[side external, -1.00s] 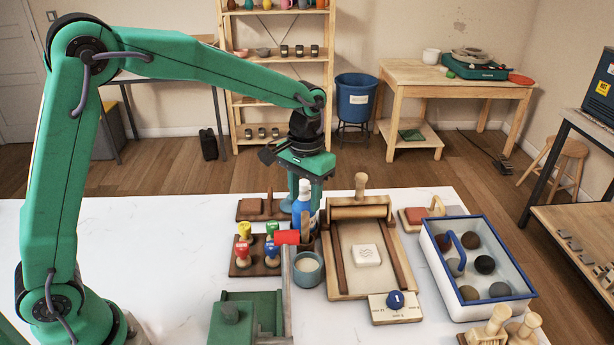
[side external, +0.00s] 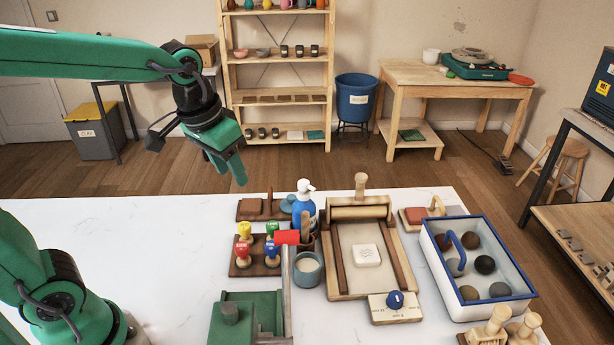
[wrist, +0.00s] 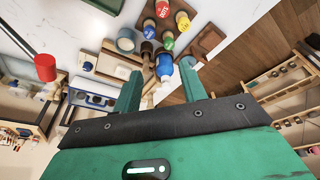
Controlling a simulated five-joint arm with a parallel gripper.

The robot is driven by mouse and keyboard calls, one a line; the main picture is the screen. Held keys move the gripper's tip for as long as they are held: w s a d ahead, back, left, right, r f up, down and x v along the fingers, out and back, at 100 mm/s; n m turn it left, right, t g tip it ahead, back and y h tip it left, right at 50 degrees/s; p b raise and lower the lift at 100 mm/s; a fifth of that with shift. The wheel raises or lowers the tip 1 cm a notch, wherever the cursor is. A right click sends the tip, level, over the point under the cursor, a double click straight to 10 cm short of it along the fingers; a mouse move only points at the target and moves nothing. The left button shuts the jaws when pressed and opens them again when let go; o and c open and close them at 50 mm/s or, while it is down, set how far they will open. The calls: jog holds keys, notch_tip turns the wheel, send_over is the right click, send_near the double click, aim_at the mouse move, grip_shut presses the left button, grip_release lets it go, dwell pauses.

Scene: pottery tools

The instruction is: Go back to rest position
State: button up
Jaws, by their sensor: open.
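My gripper (side external: 238,172) is in the air above the back left part of the white table, left of the tools. In the wrist view my gripper (wrist: 158,88) shows its two green fingers spread apart with nothing held between them. A blue bottle with a white pump (side external: 304,208) stands upright on the table, to the right of my gripper and apart from it. The bottle also shows in the wrist view (wrist: 163,69), past the fingers.
A stamp rack (side external: 258,262), a cup (side external: 307,270), a slab roller board (side external: 361,250) and a blue-rimmed tray of clay balls (side external: 440,290) stand on the table. A green-and-grey device (side external: 250,315) is in front. The table's left part (side external: 150,240) is bare.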

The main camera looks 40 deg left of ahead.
jog(key=s+a+t, duration=0.2)
jog(key=s, duration=0.8)
jog(key=shift+a+f, duration=0.2)
jog(key=shift+a, duration=0.15)
